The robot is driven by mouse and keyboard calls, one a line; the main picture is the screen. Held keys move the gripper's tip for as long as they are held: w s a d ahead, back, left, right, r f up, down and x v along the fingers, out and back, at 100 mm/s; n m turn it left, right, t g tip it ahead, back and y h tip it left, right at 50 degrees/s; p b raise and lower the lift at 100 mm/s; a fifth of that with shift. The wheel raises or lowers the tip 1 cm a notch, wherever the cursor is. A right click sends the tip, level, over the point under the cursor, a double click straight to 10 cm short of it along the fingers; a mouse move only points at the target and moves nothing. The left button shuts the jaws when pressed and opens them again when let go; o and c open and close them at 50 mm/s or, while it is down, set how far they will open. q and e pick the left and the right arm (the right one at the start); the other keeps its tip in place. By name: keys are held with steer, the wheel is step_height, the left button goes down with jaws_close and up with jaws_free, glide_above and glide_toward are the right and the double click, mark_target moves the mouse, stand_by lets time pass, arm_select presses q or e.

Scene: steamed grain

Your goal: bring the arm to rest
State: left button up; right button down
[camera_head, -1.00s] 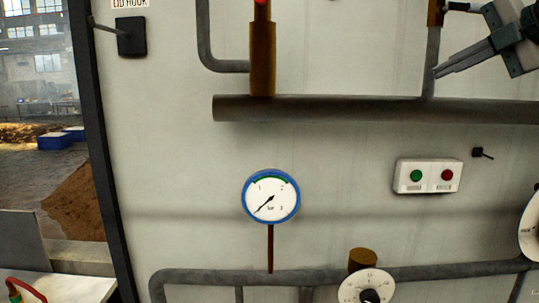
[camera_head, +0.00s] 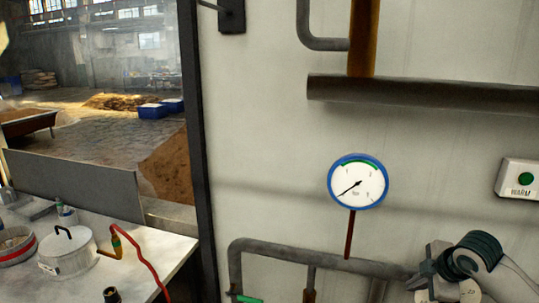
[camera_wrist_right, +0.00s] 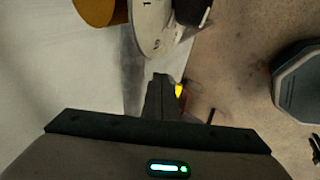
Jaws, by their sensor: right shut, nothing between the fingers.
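My right arm comes in at the lower right of the head view, with the wrist and gripper housing (camera_head: 440,284) low in front of the wall pipe. Its fingertips do not show clearly there. In the right wrist view the fingers of my right gripper (camera_wrist_right: 162,82) are shut together and empty, pointing toward a white dial (camera_wrist_right: 150,28) with black marks. A gap seems to lie between the fingertips and the dial, but I cannot tell how wide. My left gripper is not in view.
A blue-rimmed pressure gauge (camera_head: 358,182) and grey pipes (camera_head: 290,246) are on the pale wall. A white button box (camera_head: 517,180) is at right. A table (camera_head: 150,272) at left holds a lidded pot (camera_head: 68,252) and a red hose (camera_head: 150,265).

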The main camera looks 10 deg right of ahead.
steer(key=s+a+f+m+g, duration=0.1)
steer(key=s+a+f, duration=0.2)
steer(key=a+f, duration=0.3)
steer(key=s+a+f+m, duration=0.1)
steer(key=s+a+f, duration=0.25)
steer(key=f, duration=0.35)
steer(key=s+a+f+m+g, duration=0.1)
steer(key=s+a+f+m, duration=0.4)
steer(key=s+a, duration=0.5)
steer(key=s+a+f+m+g, duration=0.1)
steer(key=s+a+f+m, duration=0.35)
steer(key=s+a, duration=0.6)
step_height(320, 180, down, 34)
steer(key=s+d+g+b, duration=0.1)
steer(key=s+d+b, duration=0.15)
steer(key=b, duration=0.25)
steer(key=s+d+f+b, duration=0.1)
steer(key=s+f+b, duration=0.1)
steer(key=s+f, duration=0.7)
steer(key=s+d+f+n+g+b, duration=0.1)
steer(key=s+f, duration=0.8)
steer(key=f, duration=0.3)
steer(key=shift+d+y+b, duration=0.25)
steer(key=shift+y+b, duration=0.05)
steer(key=shift+b, duration=0.05)
steer(key=shift+s, duration=0.1)
